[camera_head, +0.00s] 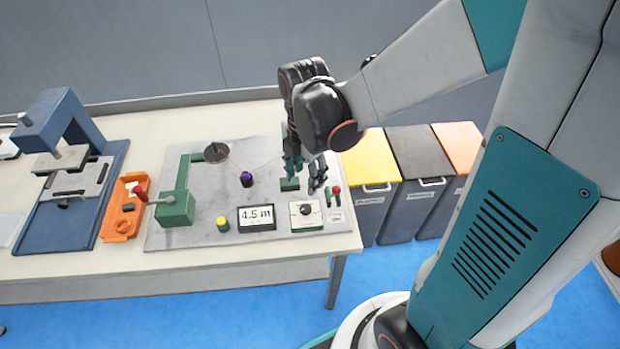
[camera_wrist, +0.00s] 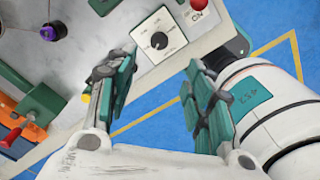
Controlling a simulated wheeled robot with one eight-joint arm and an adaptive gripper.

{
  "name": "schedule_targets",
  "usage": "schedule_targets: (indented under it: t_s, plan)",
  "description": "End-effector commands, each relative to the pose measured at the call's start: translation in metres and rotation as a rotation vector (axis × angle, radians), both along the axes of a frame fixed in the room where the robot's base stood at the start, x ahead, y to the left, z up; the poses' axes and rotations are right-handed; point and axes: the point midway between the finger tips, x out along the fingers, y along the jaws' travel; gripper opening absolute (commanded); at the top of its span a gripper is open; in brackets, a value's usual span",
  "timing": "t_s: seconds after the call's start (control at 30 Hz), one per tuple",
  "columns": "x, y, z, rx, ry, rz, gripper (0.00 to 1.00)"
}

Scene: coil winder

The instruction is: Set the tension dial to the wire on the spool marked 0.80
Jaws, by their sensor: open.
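The tension dial is a black knob (camera_head: 305,209) on a white scale plate, on a panel at the machine's front right. In the wrist view the dial (camera_wrist: 159,40) lies just beyond the gap between my fingers; its scale is too small to read. My gripper (camera_head: 303,174) is open and empty above the panel's back edge; both fingers (camera_wrist: 160,72) show in the wrist view. A purple spool (camera_head: 246,179) stands mid-plate, and a yellow-topped spool (camera_head: 222,224) stands near the front. I cannot read a 0.80 mark on either.
A green winder arm (camera_head: 177,205) with a red-knobbed lever stands left, beside an orange tray (camera_head: 122,226) and a blue press (camera_head: 75,220). A red button (camera_wrist: 197,5) marked ON is near the dial. Bins (camera_head: 415,160) stand right.

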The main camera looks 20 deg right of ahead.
Motion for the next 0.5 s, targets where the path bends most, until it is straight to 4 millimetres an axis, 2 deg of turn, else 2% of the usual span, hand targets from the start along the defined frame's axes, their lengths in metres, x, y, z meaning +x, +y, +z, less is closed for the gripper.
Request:
schedule_targets:
  t_s: [0.5]
  plan:
    - [0.001,0.0,-0.098,0.0,0.0,-0.004,0.48]
